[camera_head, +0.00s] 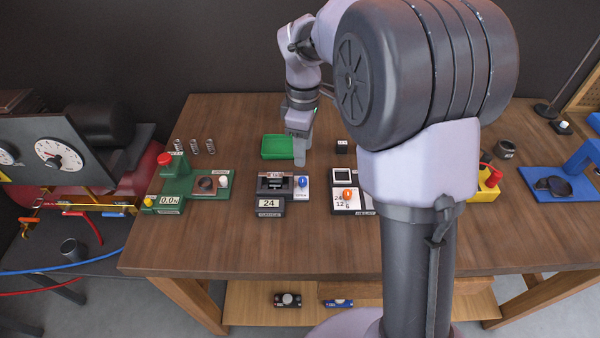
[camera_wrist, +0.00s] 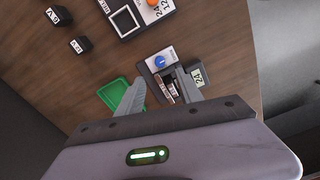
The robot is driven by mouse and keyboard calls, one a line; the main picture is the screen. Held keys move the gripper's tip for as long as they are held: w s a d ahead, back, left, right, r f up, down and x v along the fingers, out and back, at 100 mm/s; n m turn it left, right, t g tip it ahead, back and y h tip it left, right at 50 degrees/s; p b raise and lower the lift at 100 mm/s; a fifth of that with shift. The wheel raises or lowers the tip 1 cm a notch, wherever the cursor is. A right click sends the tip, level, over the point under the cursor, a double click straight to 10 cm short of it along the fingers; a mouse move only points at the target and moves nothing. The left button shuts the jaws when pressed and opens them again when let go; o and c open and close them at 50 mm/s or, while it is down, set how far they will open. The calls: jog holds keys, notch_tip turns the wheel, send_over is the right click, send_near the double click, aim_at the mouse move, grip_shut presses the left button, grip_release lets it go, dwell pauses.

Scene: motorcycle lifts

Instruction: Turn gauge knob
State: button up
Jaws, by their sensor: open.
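A blue knob (camera_head: 302,182) sits on a white plate at the right side of a black device (camera_head: 270,184) whose front display reads 24. In the wrist view the blue knob (camera_wrist: 161,60) shows beyond my fingertips. An orange knob (camera_head: 347,194) sits on a white dial marked 24, 12 and 6 on the neighbouring device. My gripper (camera_head: 299,155) is open and empty, behind the blue knob and beside the green tray. In the wrist view my gripper (camera_wrist: 159,76) has its fingers spread toward the black device.
A green tray (camera_head: 277,157) lies left of my gripper. Small black blocks (camera_wrist: 79,45) lie nearby. My arm hides part of the table's right side. The front table strip is clear.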

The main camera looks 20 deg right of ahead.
aim_at(303, 179)
notch_tip(303, 179, down, 10)
jog(key=b, duration=0.3)
jog(key=shift+f+b, duration=0.25)
jog(key=shift+b, duration=0.05)
jog(key=shift+c, duration=0.2)
